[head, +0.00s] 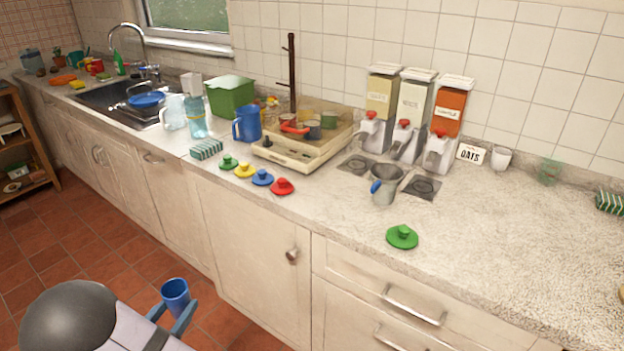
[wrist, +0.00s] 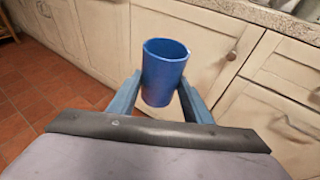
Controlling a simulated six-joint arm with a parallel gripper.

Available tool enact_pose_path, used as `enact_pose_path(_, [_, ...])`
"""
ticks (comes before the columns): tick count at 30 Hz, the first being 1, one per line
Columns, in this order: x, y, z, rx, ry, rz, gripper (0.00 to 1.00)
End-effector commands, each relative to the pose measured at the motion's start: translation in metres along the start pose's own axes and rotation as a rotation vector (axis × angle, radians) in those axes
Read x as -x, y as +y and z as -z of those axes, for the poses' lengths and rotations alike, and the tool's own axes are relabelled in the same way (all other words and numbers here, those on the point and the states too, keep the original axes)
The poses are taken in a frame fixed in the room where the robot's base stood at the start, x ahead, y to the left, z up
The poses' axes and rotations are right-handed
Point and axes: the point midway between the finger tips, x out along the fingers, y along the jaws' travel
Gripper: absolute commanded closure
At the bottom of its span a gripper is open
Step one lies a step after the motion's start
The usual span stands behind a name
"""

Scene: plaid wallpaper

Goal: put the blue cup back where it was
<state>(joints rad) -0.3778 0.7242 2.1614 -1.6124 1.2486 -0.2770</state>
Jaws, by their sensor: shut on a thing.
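The blue cup (head: 175,297) is held upright between the two fingers of my gripper (head: 171,316), low in the head view, in front of the lower cabinets and below counter height. In the wrist view the cup (wrist: 164,75) stands with its open rim up, and my gripper (wrist: 160,92) is shut on its sides. The cup's inside looks empty, though its bottom is hidden. A blue jug (head: 247,123) stands on the counter beside the drying rack.
The counter (head: 330,215) holds a rack tray (head: 290,160), several coloured lids in a row, a green lid (head: 402,237), a metal pitcher (head: 386,185) and three dispensers (head: 410,120). Cabinet handles (head: 413,306) stick out below.

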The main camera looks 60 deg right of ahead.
Motion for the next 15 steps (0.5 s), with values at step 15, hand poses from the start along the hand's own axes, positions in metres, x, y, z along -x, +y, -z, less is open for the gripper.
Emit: enact_pose_path(15, [-0.163,-0.078,-0.177,-0.065,-0.001,0.208,0.81])
